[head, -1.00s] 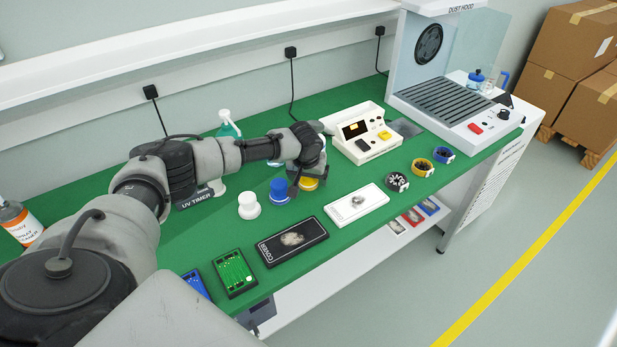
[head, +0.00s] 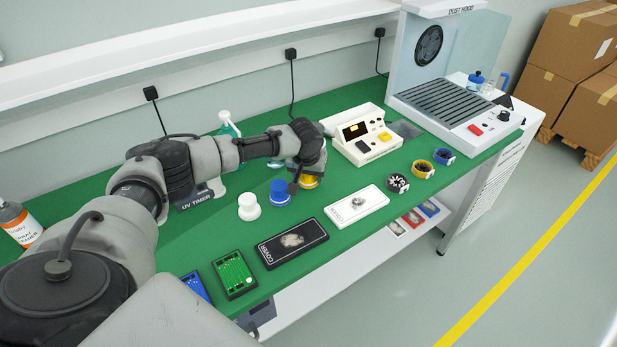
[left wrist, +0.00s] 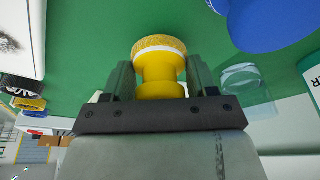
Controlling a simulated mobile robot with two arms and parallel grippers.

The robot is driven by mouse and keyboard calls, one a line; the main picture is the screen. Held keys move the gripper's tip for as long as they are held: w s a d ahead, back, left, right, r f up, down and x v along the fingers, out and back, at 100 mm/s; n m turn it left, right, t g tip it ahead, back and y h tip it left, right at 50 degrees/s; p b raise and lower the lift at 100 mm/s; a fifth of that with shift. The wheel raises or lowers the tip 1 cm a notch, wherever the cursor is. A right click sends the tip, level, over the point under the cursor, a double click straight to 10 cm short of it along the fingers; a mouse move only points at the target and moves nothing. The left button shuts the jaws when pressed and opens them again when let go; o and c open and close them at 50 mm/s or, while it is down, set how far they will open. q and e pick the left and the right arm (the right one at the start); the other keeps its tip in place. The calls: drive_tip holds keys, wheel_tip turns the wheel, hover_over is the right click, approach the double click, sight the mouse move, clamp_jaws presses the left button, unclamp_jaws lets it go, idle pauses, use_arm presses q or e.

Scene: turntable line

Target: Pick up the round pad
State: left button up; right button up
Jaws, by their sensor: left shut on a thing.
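The round pad is a yellow knob with a white band and a rough yellow sponge face (left wrist: 160,47). My left gripper (left wrist: 155,85) is shut on its yellow body, one finger on each side. In the head view, the round pad (head: 308,182) shows partly behind my left gripper (head: 296,184), low over the green bench mat. I cannot tell whether it is clear of the mat. A blue knob of like shape (head: 280,193) stands just left of it, and a white one (head: 249,207) farther left. My right gripper is not in view.
A black cover (head: 291,243) and a white cover (head: 357,203) lie in front. Several small round tubs (head: 397,184) stand to the right. A white device with buttons (head: 362,136) is behind. The dust hood (head: 450,105) stands at the far end. Bare green mat lies between.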

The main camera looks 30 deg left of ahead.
use_arm(q)
drive_tip(key=r, duration=0.3)
drive_tip(key=shift+d, duration=0.2)
drive_tip(key=s+d+r+b, duration=0.1)
drive_tip(key=s+d+r, duration=0.4)
drive_tip(key=d, duration=0.5)
drive_tip(key=shift+r, duration=0.9)
